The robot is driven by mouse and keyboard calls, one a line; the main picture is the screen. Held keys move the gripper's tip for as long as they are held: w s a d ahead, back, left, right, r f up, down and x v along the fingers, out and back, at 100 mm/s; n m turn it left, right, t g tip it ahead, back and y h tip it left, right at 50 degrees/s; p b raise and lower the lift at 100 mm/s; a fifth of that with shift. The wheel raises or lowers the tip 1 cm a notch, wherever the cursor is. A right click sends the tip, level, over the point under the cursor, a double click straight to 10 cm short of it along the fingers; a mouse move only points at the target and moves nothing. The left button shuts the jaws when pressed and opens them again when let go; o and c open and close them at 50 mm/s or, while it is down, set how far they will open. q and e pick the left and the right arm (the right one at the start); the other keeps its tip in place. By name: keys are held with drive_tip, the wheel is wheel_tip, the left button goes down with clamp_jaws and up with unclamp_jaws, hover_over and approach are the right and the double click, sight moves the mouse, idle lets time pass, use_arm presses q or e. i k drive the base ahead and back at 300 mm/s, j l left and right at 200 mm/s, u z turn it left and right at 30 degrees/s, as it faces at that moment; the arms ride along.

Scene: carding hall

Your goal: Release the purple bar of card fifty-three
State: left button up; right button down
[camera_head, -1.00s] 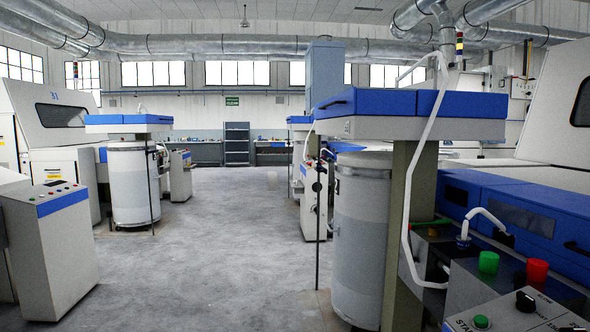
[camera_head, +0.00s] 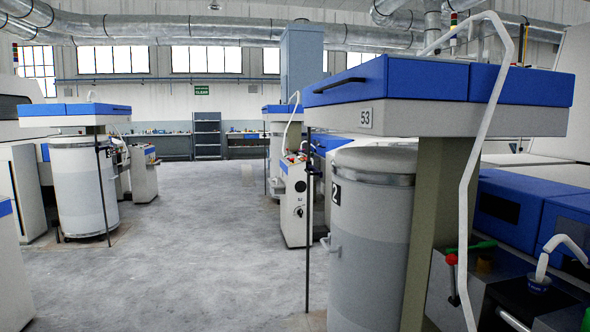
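Card fifty-three shows on the right, with a number plate (camera_head: 366,117) reading 53 on its grey head. The head has a blue cover (camera_head: 410,80) with a black handle, and stands on an olive post (camera_head: 437,200). A bent white bar (camera_head: 467,190) runs down in front of the card. I see no purple bar in this view. A red-knobbed lever (camera_head: 452,262) and a green part show low behind the white bar. Neither of my grippers is in view.
A large grey can (camera_head: 367,240) stands under the head, with a thin black rod (camera_head: 308,240) to its left. Another machine with a can (camera_head: 85,190) stands on the left. The grey floor (camera_head: 200,250) between them is clear.

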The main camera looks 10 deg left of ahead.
sight(315, 171)
drive_tip(key=i+j+u, duration=0.1)
drive_tip(key=i, duration=1.05)
drive_tip(key=i+j, duration=0.25)
drive_tip(key=i, duration=0.25)
drive_tip(key=i+j, duration=0.25)
drive_tip(key=i, duration=0.3)
drive_tip(key=i+j+z, duration=0.1)
drive_tip(key=i+j, duration=0.15)
drive_tip(key=i, duration=0.25)
drive_tip(key=i+j, duration=0.3)
drive_tip(key=i, duration=0.2)
